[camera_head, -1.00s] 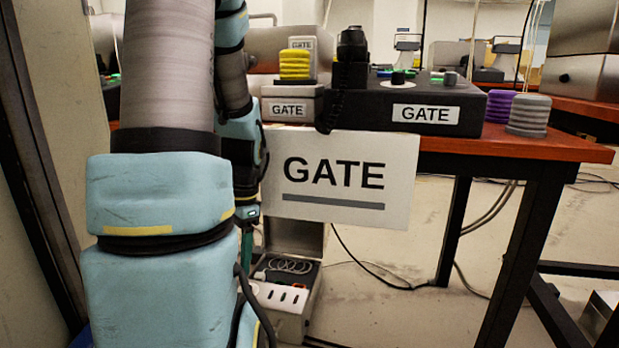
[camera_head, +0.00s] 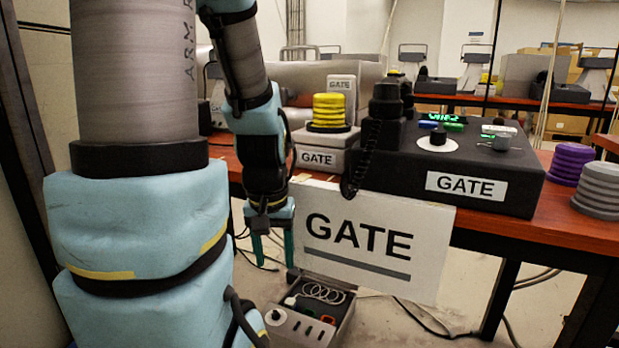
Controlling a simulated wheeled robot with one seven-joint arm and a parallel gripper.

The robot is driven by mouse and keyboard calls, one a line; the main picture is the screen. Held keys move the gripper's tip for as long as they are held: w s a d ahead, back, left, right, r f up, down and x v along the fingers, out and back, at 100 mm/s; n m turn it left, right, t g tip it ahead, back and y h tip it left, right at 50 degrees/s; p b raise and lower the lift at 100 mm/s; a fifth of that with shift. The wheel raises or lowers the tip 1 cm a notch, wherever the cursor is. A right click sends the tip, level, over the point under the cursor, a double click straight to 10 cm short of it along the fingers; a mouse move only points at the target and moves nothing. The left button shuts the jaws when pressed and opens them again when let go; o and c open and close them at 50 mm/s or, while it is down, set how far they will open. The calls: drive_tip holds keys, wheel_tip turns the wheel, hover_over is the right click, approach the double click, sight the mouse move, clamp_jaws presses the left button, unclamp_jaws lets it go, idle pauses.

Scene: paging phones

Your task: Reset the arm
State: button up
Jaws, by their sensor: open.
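My gripper (camera_head: 273,246) hangs at the end of my light-blue and grey arm, left of the white GATE sign. Its two green fingers point down, apart, with nothing between them. It is in front of the table edge and above the open case on the floor. The arm is bent, with its forearm coming down from the top of the view.
The wooden table (camera_head: 580,232) carries a black GATE console (camera_head: 440,165), yellow rings (camera_head: 328,110), and purple (camera_head: 569,163) and grey (camera_head: 598,190) stacks. The GATE sign (camera_head: 375,240) hangs on its front. An open case (camera_head: 315,310) stands on the floor below.

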wheel_tip(320, 180, up, 37)
drive_tip(key=p, duration=3.6)
